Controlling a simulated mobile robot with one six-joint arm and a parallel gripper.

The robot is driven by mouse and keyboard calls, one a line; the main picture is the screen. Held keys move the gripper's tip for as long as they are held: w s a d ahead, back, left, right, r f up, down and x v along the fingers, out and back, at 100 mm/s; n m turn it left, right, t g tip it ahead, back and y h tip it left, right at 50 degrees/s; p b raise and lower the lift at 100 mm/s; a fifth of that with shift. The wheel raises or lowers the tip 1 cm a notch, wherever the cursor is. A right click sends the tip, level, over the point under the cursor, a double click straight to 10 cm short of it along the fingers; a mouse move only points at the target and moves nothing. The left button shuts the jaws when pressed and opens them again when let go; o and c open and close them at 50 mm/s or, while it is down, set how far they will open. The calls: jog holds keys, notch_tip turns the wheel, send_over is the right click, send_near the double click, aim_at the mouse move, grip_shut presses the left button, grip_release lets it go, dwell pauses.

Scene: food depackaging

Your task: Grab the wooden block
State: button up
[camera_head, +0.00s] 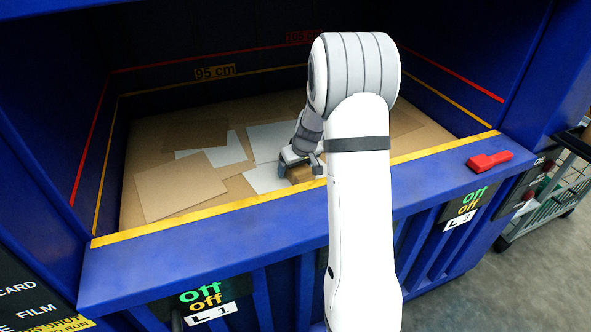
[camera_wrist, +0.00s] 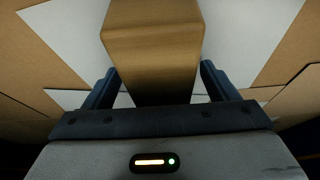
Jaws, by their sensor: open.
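The wooden block (camera_wrist: 153,50) shows large in the wrist view, a light brown box with its near end between the two fingers of my gripper (camera_wrist: 155,85). The fingers stand apart, one on each side of the block, with a gap visible on both sides. In the head view my gripper (camera_head: 298,163) is low inside the blue bin, close to the cardboard. A small brown part of the block (camera_head: 299,174) shows beside the gripper there; my arm hides the rest.
The blue bin (camera_head: 150,262) has a yellow-edged front rim and high side walls. Flat brown cardboard sheets (camera_head: 178,187) and white sheets (camera_head: 268,138) cover its floor. A red object (camera_head: 489,161) lies on the front ledge at right. A cart (camera_head: 545,205) stands outside, right.

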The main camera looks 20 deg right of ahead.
jog(key=shift+w+f, duration=0.15)
jog(key=shift+f, duration=0.3)
jog(key=c, duration=1.2)
